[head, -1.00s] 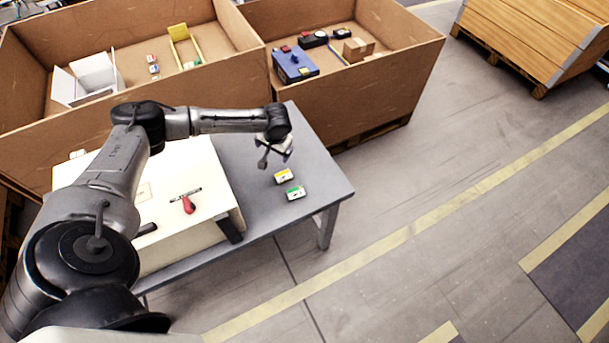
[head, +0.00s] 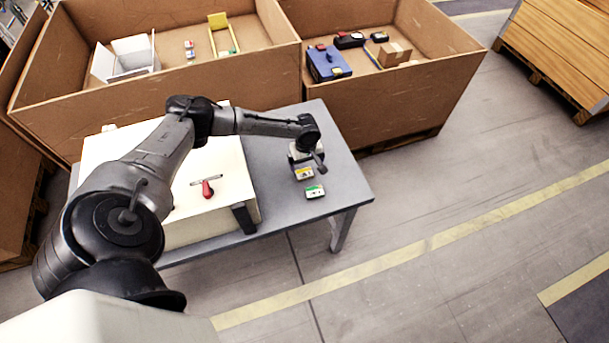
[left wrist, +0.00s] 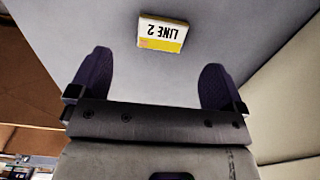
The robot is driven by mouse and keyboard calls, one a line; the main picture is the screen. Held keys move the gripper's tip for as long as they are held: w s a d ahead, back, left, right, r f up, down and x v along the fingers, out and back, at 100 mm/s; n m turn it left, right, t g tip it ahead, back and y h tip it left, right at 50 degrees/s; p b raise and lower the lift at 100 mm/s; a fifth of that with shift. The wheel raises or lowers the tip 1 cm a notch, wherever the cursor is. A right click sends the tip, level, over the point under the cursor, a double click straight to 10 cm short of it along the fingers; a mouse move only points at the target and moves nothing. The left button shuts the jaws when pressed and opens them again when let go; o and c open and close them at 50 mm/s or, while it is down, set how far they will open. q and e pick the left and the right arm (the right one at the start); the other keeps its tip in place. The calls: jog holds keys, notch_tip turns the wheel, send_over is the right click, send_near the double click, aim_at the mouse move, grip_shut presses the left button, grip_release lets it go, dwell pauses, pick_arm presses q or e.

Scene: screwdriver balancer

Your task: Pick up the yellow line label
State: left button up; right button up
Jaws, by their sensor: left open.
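The yellow line label (head: 304,174) is a small white block with a yellow band, lying on the grey table. In the left wrist view the yellow label (left wrist: 162,34) shows "LINE 2" upside down, beyond the fingertips and roughly centred between them. My left gripper (left wrist: 156,62) is open and empty, its two dark fingers spread wider than the label. In the head view my left gripper (head: 305,159) is low over the table, just behind the yellow label. The label is not between the fingers. My right gripper is out of view.
A similar green label (head: 315,191) lies just in front of the yellow one. A cream box (head: 225,165) with a red-handled tool (head: 207,188) on top stands left on the table (head: 345,180). Cardboard bins (head: 400,105) stand behind. The table's right end is clear.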

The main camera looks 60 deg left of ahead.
aim_at(305, 175)
pick_arm(q)
jog(key=shift+s+d+f+b, duration=0.1)
jog(key=shift+f+b, duration=0.3)
jog(key=shift+f, duration=1.4)
jog(key=shift+s+f+b, duration=0.1)
jog(key=shift+f+b, duration=0.3)
jog(key=shift+f, duration=1.4)
jog(key=c, duration=1.1)
jog(key=shift+r, duration=0.15)
